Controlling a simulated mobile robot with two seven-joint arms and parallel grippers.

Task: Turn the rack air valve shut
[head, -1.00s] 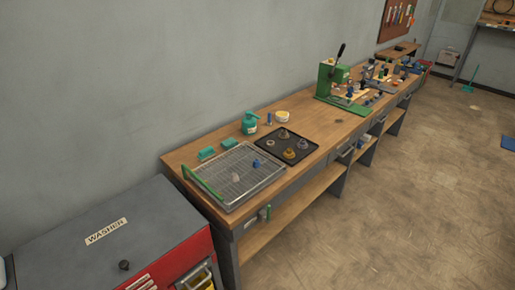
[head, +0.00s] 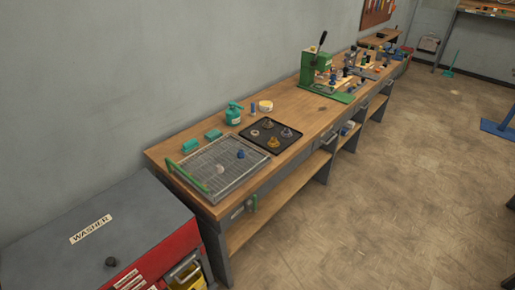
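A wire rack (head: 200,185) in a metal tray sits on the near left end of the wooden bench, with a green bar (head: 187,176) along its left side. A blue part (head: 240,154) and a pale part (head: 220,169) lie on the rack. Neither of my grippers is in view.
A red and grey washer (head: 100,235) stands at the near left. The bench (head: 290,101) also carries a black tray (head: 254,142) of parts, a teal bottle (head: 233,113) and a green press (head: 318,75). The floor (head: 400,190) in front of the bench is clear.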

